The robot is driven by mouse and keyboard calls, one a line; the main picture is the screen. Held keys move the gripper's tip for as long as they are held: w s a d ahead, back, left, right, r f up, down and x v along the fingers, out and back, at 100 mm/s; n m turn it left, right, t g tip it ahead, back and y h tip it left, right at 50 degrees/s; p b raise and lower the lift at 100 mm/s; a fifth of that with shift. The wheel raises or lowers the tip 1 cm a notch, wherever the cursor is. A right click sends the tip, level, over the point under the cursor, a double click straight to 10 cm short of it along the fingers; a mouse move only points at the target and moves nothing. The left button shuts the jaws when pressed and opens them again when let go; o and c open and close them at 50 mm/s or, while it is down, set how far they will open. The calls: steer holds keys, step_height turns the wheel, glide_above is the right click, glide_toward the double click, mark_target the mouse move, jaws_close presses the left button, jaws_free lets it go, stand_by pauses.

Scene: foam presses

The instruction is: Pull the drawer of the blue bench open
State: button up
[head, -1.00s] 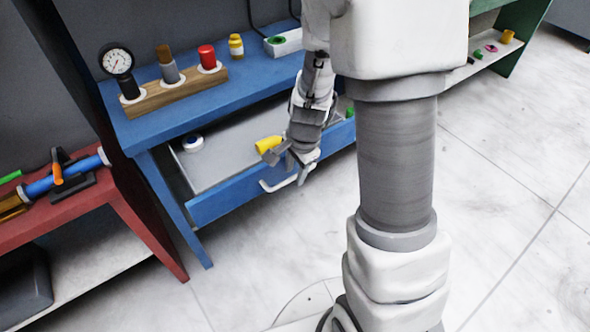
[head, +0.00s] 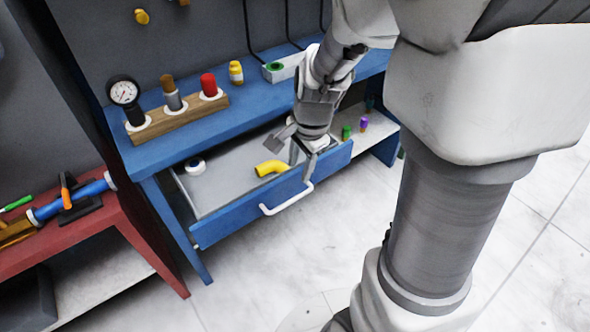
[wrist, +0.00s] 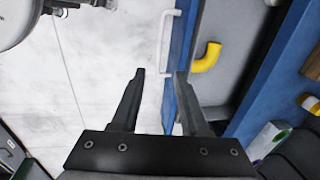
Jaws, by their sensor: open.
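The blue bench (head: 255,103) has its drawer (head: 225,232) pulled out, with the grey inside showing. A white bar handle (head: 287,200) is on the drawer's blue front. My gripper (head: 295,155) is open at the drawer front, near the handle's right end. In the wrist view the handle (wrist: 167,38) lies ahead of my open gripper (wrist: 160,73), with nothing held between the fingers. The left finger shows over the floor and the right one beside the blue drawer front (wrist: 182,40). Contact with the drawer cannot be told.
A yellow elbow piece (head: 271,167) and a small white round part (head: 195,166) lie in the drawer. A gauge (head: 124,94) and a wooden holder (head: 172,120) stand on the bench. A red bench (head: 95,230) is at the left. The floor before the drawer is clear.

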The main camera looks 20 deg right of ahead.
steer(key=shift+s+d+r+p, duration=0.1)
steer(key=shift+s+r+p, duration=0.1)
steer(key=shift+r, duration=0.75)
steer(key=shift+s+r+p, duration=0.1)
steer(key=shift+s+r, duration=0.05)
steer(key=shift+r, duration=0.75)
steer(key=s+a+r+n+t+p, duration=0.1)
steer(key=s+r+n+p, duration=0.2)
steer(key=s+r+n, duration=0.3)
steer(key=s+a+r+n+t+p, duration=0.1)
steer(key=s+r+n+t+p, duration=0.1)
steer(key=s+r+n, duration=0.5)
step_height(320, 180, up, 6)
steer(key=shift+a+r+n+t+h+p, duration=0.1)
steer(key=shift+a+n+t+h+p, duration=0.25)
steer(key=shift+n+p, duration=0.3)
